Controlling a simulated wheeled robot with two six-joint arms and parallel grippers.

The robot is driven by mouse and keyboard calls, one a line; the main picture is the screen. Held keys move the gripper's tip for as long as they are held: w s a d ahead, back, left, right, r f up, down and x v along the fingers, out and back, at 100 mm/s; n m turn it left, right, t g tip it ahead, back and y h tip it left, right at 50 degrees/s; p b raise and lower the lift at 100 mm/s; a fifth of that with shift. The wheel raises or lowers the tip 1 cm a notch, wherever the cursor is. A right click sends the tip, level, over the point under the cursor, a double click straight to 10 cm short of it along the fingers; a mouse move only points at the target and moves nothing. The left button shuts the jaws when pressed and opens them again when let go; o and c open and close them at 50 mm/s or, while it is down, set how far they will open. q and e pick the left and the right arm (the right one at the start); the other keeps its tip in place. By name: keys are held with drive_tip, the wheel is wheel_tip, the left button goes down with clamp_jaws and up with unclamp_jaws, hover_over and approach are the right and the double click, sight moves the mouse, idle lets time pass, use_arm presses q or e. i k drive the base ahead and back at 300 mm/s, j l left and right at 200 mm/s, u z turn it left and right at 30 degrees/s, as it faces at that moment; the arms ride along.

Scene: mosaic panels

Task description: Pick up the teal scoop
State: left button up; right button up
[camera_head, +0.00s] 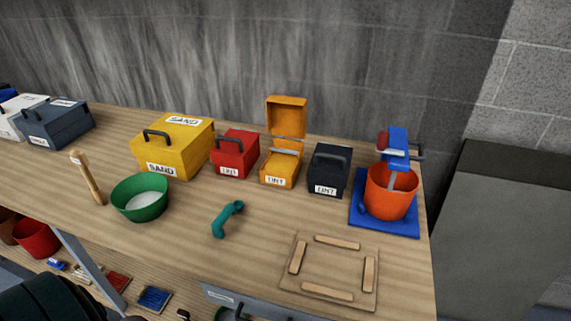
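The teal scoop (227,219) lies on the wooden workbench (175,232), near the middle, right of a green bowl and left of a wooden frame. It lies at a slant, its far end pointing up and to the right. Nothing covers it. Neither gripper shows in the head view. A dark rounded shape at the bottom left corner looks like part of my own arm, but no fingers are visible there.
A green bowl (141,206) with pale contents and a wooden-handled tool (89,180) stand to the left. Behind are a yellow SAND box (190,152), a red box (236,153), an open orange box (287,112) and a dark box (327,172). An orange bucket (390,200) and a wooden frame (334,293) are right.

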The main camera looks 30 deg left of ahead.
sight(238, 205)
drive_tip(key=u, duration=1.4)
